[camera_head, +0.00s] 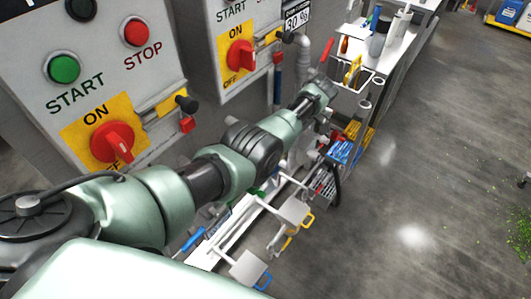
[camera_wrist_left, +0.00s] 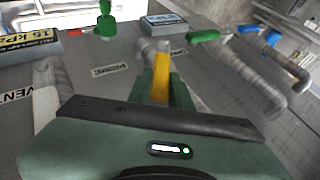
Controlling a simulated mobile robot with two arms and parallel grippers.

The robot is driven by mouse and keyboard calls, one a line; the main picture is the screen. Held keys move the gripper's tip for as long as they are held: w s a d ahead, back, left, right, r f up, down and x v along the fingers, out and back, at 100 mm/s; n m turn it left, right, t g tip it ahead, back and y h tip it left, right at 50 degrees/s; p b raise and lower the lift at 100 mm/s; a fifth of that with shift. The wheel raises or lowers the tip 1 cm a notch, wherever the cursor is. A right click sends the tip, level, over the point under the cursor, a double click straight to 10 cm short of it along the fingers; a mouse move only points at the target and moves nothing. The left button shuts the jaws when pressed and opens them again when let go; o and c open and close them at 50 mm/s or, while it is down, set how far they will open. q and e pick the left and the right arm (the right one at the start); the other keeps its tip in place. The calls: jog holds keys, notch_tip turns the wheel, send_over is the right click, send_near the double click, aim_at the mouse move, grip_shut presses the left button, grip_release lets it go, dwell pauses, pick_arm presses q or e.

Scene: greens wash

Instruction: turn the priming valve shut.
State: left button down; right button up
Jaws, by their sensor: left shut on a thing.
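The priming valve has a yellow handle (camera_wrist_left: 161,72), seen in the left wrist view on a grey pipe fitting beside a label that reads PRIME (camera_wrist_left: 109,70). My left gripper (camera_wrist_left: 162,84) is shut on this handle, with one green finger on each side of it. The handle stands roughly upright in that picture; its lower part is hidden between the fingers. In the head view my left arm reaches from the lower left towards the pipes, and its gripper end (camera_head: 319,86) is small there. My right gripper is in neither view.
Grey pipes (camera_wrist_left: 240,80) rise to the right of the handle, with a green handle (camera_wrist_left: 203,36) and a blue handle (camera_wrist_left: 273,38) behind. A green knob (camera_wrist_left: 105,22) stands at the back. Control boxes with red switches (camera_head: 113,142) stand left of my arm. The floor (camera_head: 430,150) at right is mostly clear.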

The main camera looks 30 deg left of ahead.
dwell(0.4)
pick_arm(q)
jog(key=c, duration=1.3)
grip_release()
